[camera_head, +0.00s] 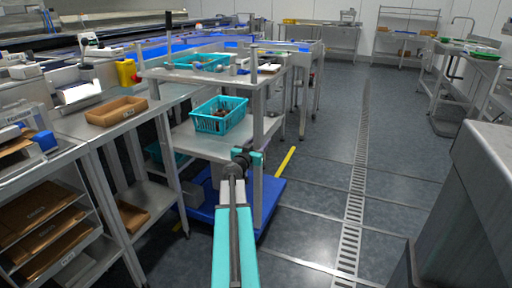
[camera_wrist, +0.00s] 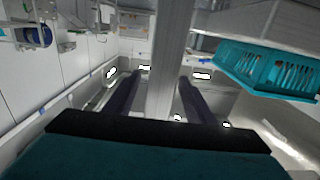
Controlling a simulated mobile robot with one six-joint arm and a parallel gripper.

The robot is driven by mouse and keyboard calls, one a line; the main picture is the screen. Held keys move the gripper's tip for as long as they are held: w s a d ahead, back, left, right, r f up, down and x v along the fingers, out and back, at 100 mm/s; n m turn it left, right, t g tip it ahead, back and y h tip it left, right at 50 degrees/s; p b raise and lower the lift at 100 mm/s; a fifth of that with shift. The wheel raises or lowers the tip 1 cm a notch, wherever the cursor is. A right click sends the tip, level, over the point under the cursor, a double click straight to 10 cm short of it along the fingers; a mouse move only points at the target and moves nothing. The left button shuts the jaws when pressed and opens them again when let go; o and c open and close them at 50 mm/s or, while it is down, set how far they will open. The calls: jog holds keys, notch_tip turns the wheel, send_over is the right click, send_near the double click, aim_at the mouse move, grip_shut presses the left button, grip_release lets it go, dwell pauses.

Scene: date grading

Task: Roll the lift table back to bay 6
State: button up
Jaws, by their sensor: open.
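A grey cart with shelves, posts and a blue base (camera_head: 268,200) stands at the middle of the head view; I take it to be the lift table, but no label shows. Its upper shelf (camera_head: 185,75) and lower shelf (camera_head: 190,138) carry teal baskets. My gripper (camera_head: 248,157) is in front of its near right post (camera_head: 258,120). In the wrist view my gripper (camera_wrist: 159,77) is open, with a pale upright post (camera_wrist: 168,60) between the dark fingers. I cannot tell whether either finger touches it. No bay 6 marking is readable.
A steel bench (camera_head: 95,125) with a brown tray (camera_head: 117,110) stands close on the cart's left. A yellow floor line (camera_head: 285,162) lies to its right. The floor around the drain grate (camera_head: 355,195) is clear. A grey metal unit (camera_head: 470,210) stands at the near right.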

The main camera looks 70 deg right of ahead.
jog(key=shift+d, duration=2.05)
grip_shut()
